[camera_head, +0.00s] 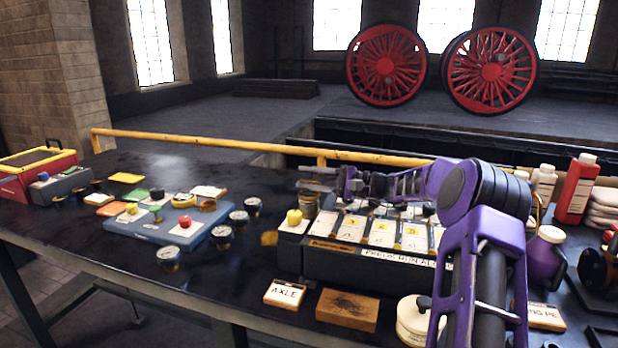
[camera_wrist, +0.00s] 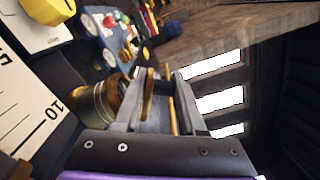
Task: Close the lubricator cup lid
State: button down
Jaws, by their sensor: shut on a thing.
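The lubricator cup (camera_head: 308,206) is a small brass cylinder at the left end of the dark labelled box in the head view. In the wrist view the cup (camera_wrist: 97,102) lies just left of my fingers. My gripper (camera_head: 312,180) is directly above the cup in the head view. In the wrist view my gripper (camera_wrist: 160,88) is shut on the brass lid (camera_wrist: 148,94), which shows edge-on between the fingers. The lid stands raised at the cup's side rather than flat over its mouth. Its hinge is hidden.
The dark box (camera_head: 340,265) carries white cards and a yellow knob (camera_head: 294,217). A blue tray (camera_head: 150,230) and several dark gauges stand to the left. An AXLE card (camera_head: 285,293) and a wooden block (camera_head: 347,309) lie in front. A yellow rail (camera_head: 220,142) runs behind.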

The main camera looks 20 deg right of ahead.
jog(key=shift+s+f+n, duration=0.15)
jog(key=shift+n, duration=0.45)
dwell(0.6)
dwell(0.3)
jog(key=c, duration=0.6)
grip_release()
jog(key=shift+a, duration=0.1)
jog(key=shift+c, duration=0.2)
